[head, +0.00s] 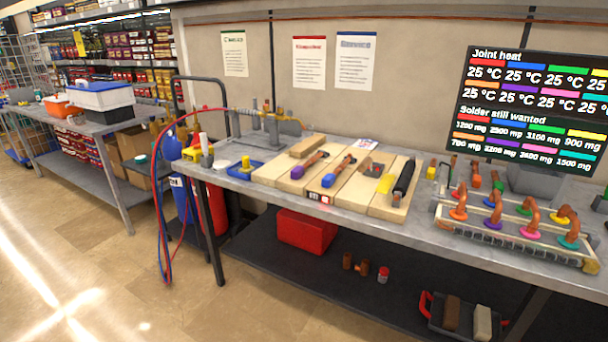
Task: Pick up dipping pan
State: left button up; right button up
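A dark shallow pan (436,325) with red handles sits on the black lower shelf at the bottom right of the head view. A brown block and a pale block lie in it. It is the most pan-like thing in sight, but I cannot tell for sure that it is the dipping pan. A small blue tray (232,172) with a yellow piece on it lies on the left part of the bench top. Neither of my grippers is in view.
The grey workbench (345,212) carries wooden boards, copper pipe pieces and a rack of coloured joints. A red box (307,231) and small copper fittings share the lower shelf (330,277). Gas bottles and hoses stand at the bench's left end. The left floor is clear.

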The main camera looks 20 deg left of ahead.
aim_at(362, 167)
jog(key=u, duration=1.1)
jog(key=i, duration=0.9)
jog(key=z, duration=0.1)
